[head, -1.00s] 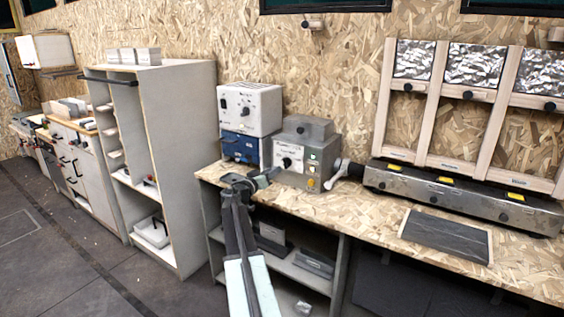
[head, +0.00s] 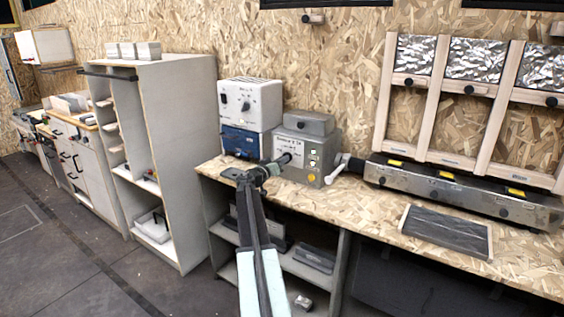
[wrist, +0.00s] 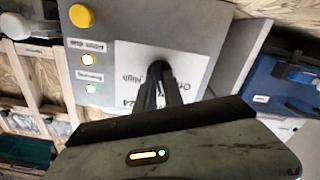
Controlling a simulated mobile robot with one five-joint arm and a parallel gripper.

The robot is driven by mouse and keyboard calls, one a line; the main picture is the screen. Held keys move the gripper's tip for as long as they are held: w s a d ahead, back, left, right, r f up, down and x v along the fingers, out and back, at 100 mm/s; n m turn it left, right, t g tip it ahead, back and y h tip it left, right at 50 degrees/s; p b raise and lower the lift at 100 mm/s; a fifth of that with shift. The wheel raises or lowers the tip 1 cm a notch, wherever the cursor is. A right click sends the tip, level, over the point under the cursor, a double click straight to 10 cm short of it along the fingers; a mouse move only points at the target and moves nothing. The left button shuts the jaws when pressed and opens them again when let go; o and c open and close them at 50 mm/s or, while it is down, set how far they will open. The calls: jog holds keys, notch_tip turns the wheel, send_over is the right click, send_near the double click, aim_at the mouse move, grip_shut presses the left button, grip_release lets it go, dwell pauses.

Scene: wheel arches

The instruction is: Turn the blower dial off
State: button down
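The blower box (head: 318,150) is a grey metal unit on the workbench, with a white label on its front. My gripper (head: 284,160) reaches that label from the left, and its fingertips cover the dial in the head view. In the wrist view the two dark fingers of my gripper (wrist: 162,86) lie close together, with their tips at the black blower dial (wrist: 158,66). The dial is mostly hidden, so its pointer cannot be read. I cannot tell whether the fingers grip it or only straddle it. The label (wrist: 190,72) shows partly hidden lettering.
A yellow knob (wrist: 81,15) and two lit buttons sit beside the label. A white-and-blue box (head: 250,105) stands left of the blower box. A crank handle (head: 336,168) and a long metal unit (head: 460,190) are to the right. A dark slab (head: 445,232) lies on the bench.

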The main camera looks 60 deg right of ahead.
jog(key=shift+n, duration=0.3)
jog(key=shift+f+n, duration=0.1)
jog(key=shift+n, duration=4)
jog(key=c, duration=1.4)
grip_release()
jog(key=shift+c, duration=0.2)
